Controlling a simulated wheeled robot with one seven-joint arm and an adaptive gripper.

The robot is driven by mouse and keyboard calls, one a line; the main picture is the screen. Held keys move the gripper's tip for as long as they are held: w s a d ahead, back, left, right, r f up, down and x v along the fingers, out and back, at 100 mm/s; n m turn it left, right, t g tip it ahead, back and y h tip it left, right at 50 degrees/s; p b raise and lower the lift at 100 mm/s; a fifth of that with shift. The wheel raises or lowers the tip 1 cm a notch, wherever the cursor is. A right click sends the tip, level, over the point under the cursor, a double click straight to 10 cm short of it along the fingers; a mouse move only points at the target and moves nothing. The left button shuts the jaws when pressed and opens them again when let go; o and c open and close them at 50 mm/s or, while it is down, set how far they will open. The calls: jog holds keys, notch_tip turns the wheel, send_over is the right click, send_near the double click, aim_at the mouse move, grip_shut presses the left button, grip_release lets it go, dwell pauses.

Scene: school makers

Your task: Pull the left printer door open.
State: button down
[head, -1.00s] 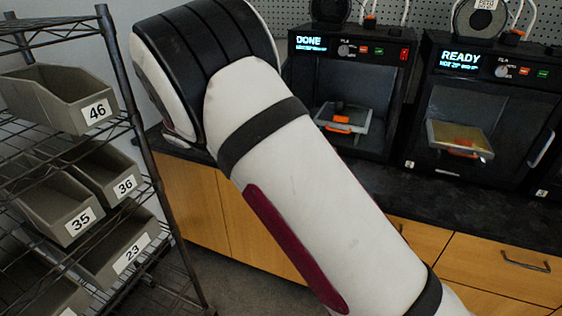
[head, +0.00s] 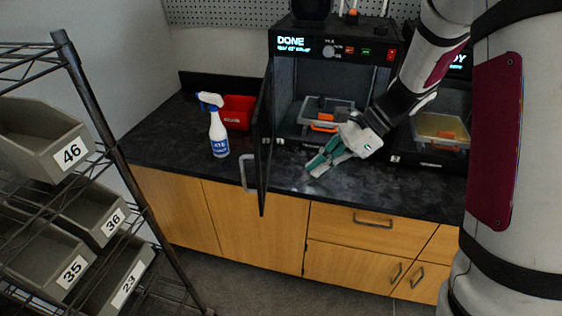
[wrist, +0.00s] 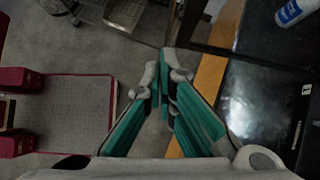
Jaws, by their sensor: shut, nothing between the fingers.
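The left printer (head: 340,42) shows DONE on its display and stands on the black counter. Its dark door (head: 264,150) stands open, swung out to the left and seen nearly edge-on, with a pale handle (head: 247,173) on its outer side. Inside, a print bed (head: 325,113) carries a dark and orange piece. My gripper (head: 318,168) is in front of the printer opening, to the right of the door and apart from it, low over the counter. Its green fingers are closed together and empty; the wrist view also shows the gripper (wrist: 166,75).
A spray bottle (head: 218,130) and a red bin (head: 238,112) stand on the counter left of the door. A second printer (head: 440,125) stands at the right. A wire rack with grey bins (head: 95,215) is at the near left. Wooden drawers (head: 365,220) are below the counter.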

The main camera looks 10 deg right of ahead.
jog(key=shift+w+a+f+m+t+p, duration=0.35)
jog(key=shift+w+a+f, duration=0.25)
jog(key=shift+a+f, duration=0.7)
jog(key=shift+w+a+f+m+t+p, duration=0.15)
jog(key=shift+w+a+f+m, duration=0.45)
jog(key=shift+a, duration=1.3)
jog(key=shift+w+a+f+m+t+p, duration=0.3)
jog(key=shift+w+a+f, duration=0.3)
jog(key=shift+a+f, duration=0.8)
jog(key=shift+a+r, duration=0.25)
jog(key=shift+a, duration=0.05)
